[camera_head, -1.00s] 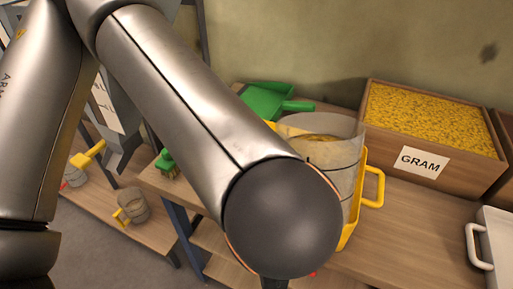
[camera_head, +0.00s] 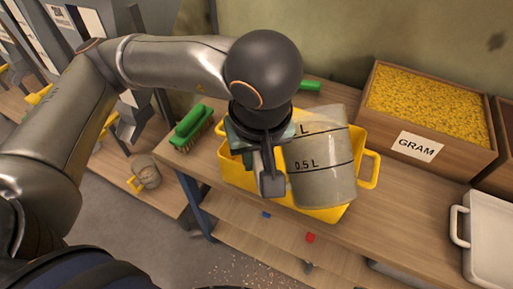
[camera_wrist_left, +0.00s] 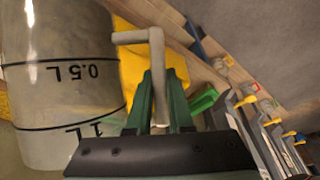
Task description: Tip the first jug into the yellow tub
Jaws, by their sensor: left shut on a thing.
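The translucent grey jug (camera_head: 320,168), with 0.5 L and 1 L marks, is over the yellow tub (camera_head: 368,168) on the bench. It is tilted with its mouth away from me, towards the wall; its inside is hidden. My left gripper (camera_head: 268,165) is shut on the jug's grey handle (camera_head: 271,186), at the jug's left side. In the left wrist view the jug (camera_wrist_left: 60,80) stands at the left, and the handle (camera_wrist_left: 157,75) sits between the green fingers (camera_wrist_left: 158,105). Part of the yellow tub (camera_wrist_left: 140,70) shows behind. My right gripper is not in view.
A wooden GRAM box (camera_head: 430,120) of yellow grains stands right of the tub, with a white tray (camera_head: 485,245) in front. A green brush (camera_head: 191,127) lies to the left. A small bucket with a yellow handle (camera_head: 146,172) stands on the lower left bench.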

